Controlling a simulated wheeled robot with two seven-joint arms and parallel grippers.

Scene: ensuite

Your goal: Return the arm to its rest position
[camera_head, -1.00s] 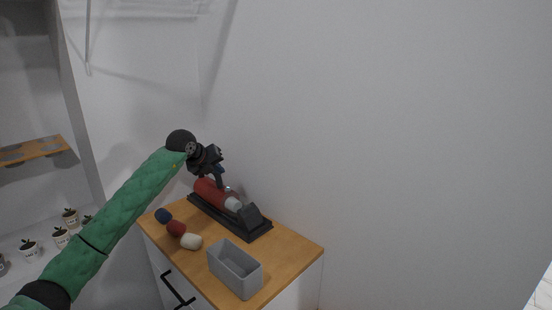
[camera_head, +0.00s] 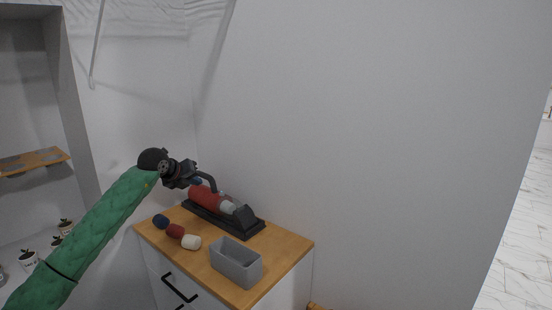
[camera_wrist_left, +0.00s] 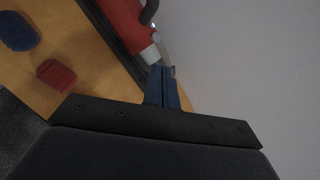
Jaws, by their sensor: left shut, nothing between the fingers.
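My left arm, in a green sleeve, comes in from the left in the head view. Its gripper (camera_head: 196,181) is above the back left of the wooden cabinet top, close to a red cylinder (camera_head: 203,197) in a black stand (camera_head: 249,224). In the left wrist view the blue fingers (camera_wrist_left: 163,88) are together with nothing between them. The red cylinder (camera_wrist_left: 122,20) and its pale end lie just beyond them; I cannot tell whether they touch. My right gripper is not in view.
A blue (camera_head: 161,221), a red (camera_head: 175,231) and a white (camera_head: 191,242) small object lie in a row on the cabinet top (camera_head: 283,245). A grey open bin (camera_head: 236,266) stands at its front. Potted plants (camera_head: 28,259) and a wooden shelf (camera_head: 34,160) are at left.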

